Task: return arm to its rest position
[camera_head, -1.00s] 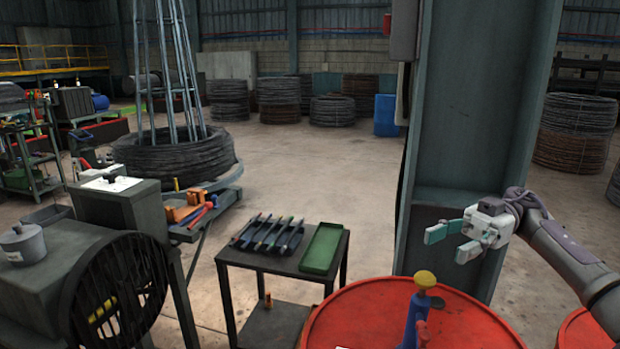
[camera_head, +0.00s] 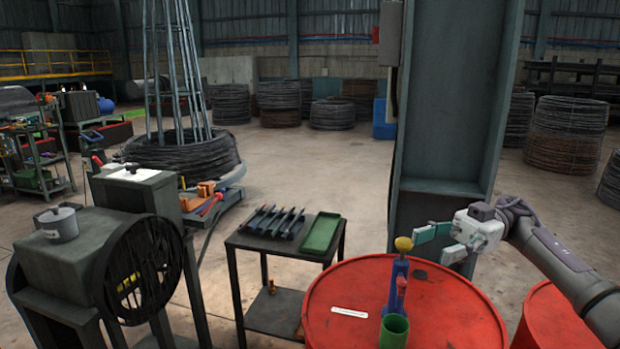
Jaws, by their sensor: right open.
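My right gripper (camera_head: 428,244) is open and empty at the right of the head view. Its two teal-tipped fingers point left, with a clear gap between them. It hangs above the back of a red drum (camera_head: 340,290), in front of a grey-green steel column (camera_head: 445,130). The upper fingertip shows close to the yellow knob of a blue tool (camera_head: 397,283) that stands upright on the drum; I cannot tell whether they touch. My left gripper is not in view.
A green cup (camera_head: 394,330) and a white strip (camera_head: 349,312) are on the drum. A small table (camera_head: 245,242) with a green tray (camera_head: 321,233) stands left of it. Another red drum (camera_head: 550,318) is at the lower right. Open floor lies behind the table.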

